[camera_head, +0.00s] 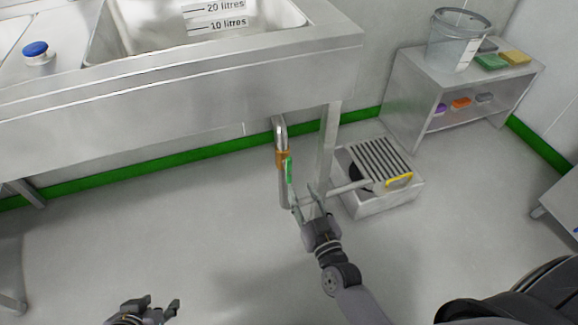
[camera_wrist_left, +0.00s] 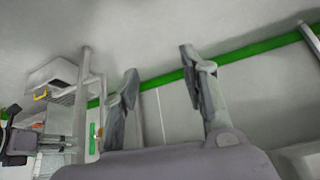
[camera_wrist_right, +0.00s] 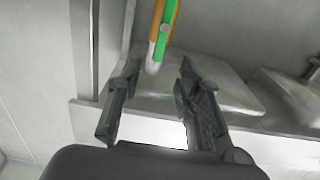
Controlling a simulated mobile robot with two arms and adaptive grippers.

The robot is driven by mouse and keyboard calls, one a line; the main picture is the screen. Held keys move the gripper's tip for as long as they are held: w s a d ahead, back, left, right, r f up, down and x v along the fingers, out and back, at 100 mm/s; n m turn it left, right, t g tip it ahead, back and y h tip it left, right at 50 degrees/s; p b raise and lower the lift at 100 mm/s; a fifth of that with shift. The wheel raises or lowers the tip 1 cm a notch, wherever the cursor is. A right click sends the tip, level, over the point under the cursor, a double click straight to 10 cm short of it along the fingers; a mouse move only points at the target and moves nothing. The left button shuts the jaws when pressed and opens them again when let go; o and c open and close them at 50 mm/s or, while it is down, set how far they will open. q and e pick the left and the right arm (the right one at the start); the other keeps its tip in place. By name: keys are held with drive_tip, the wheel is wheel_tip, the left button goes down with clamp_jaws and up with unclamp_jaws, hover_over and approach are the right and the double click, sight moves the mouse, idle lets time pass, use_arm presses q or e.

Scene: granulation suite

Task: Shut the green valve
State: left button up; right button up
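The green valve is a green lever (camera_head: 289,172) on a brass-orange body (camera_head: 281,158), fitted on a steel drain pipe (camera_head: 280,134) under the sink. The lever points down along the pipe. In the right wrist view the green lever (camera_wrist_right: 166,32) is at the top, beyond the fingertips. My right gripper (camera_head: 306,194) is open, just below and right of the lever's lower end, with nothing visible between its fingers; whether a finger touches the lever I cannot tell. My left gripper (camera_head: 160,301) is open and empty, low over the floor, away from the valve.
The sink's steel front (camera_head: 180,108) overhangs the pipe. A sink leg (camera_head: 327,150) stands right of the valve. A grated floor drain box (camera_head: 385,201) with a yellow handle (camera_head: 399,180) is to the right. A shelf unit (camera_head: 415,97) bears a clear bucket (camera_head: 455,40). The floor at left is clear.

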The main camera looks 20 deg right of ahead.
sight(290, 167)
drive_tip(key=w+b, duration=0.2)
drive_tip(key=w, duration=0.8)
drive_tip(key=shift+w+a+f, duration=0.1)
drive_tip(key=shift+w+a, duration=0.05)
drive_tip(key=shift+w, duration=0.35)
use_arm(q)
drive_tip(key=w+d+r+t+h, duration=0.1)
drive_tip(key=w+d+r+t, duration=0.2)
drive_tip(key=w+r+t, duration=0.3)
drive_tip(key=w, duration=0.2)
drive_tip(key=shift+w+d+r+h, duration=0.15)
drive_tip(key=shift+w+r+h, duration=0.15)
drive_tip(key=shift+w, duration=0.1)
use_arm(e)
clamp_jaws()
